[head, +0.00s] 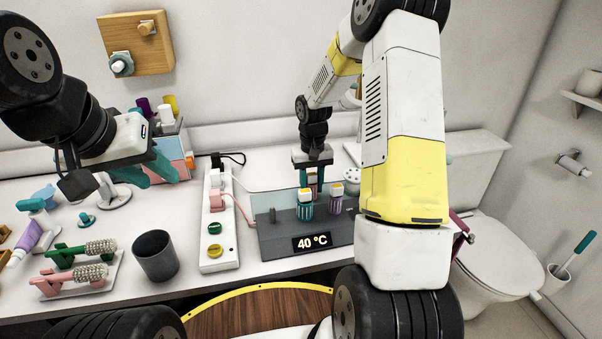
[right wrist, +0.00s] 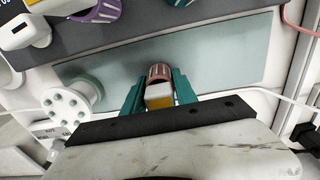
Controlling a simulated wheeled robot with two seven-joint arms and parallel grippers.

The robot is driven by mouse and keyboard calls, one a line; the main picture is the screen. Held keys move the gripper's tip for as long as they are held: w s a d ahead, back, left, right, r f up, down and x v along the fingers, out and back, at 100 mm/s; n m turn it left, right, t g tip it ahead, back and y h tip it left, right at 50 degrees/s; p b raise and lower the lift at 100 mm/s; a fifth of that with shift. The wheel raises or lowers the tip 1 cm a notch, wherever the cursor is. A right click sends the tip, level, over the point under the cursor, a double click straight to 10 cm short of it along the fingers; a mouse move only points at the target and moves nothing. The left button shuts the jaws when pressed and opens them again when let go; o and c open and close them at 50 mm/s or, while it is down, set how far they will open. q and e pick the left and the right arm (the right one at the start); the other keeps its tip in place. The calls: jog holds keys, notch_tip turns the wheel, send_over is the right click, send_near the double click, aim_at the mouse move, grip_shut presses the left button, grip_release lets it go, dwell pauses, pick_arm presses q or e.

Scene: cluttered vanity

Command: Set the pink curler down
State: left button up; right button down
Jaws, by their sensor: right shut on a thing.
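My right gripper (right wrist: 158,88) is shut on the pink curler (right wrist: 159,73), which has a white and yellow end, between its teal fingers. In the wrist view the curler is over a pale glassy panel (right wrist: 222,58); I cannot tell whether it touches. In the head view the right gripper (head: 312,182) is behind the teal curler (head: 306,207), and the pink curler is mostly hidden. The teal curler and a purple curler (head: 336,205) stand upright on the dark heater (head: 285,238), which reads 40 °C. My left gripper (head: 153,174) looks open and empty, above the back left counter.
A white power strip (head: 219,257) lies left of the heater. A dark cup (head: 155,257) and a tray (head: 112,275) with brushes stand further left. A box of bottles (head: 172,143) is near the left gripper. A toilet (head: 497,255) is at right.

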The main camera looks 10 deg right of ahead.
jog(key=c, duration=1)
grip_release()
jog(key=shift+f, duration=0.1)
jog(key=shift+o, duration=0.2)
notch_tip(320, 180, up, 12)
jog(key=s+a+r+t, duration=0.2)
jog(key=s+r+t, duration=0.1)
jog(key=s+r, duration=0.9)
jog(key=s+a+r+t+y, duration=0.2)
jog(key=s+t, duration=0.1)
jog(key=s, duration=1)
jog(key=shift+r, duration=0.15)
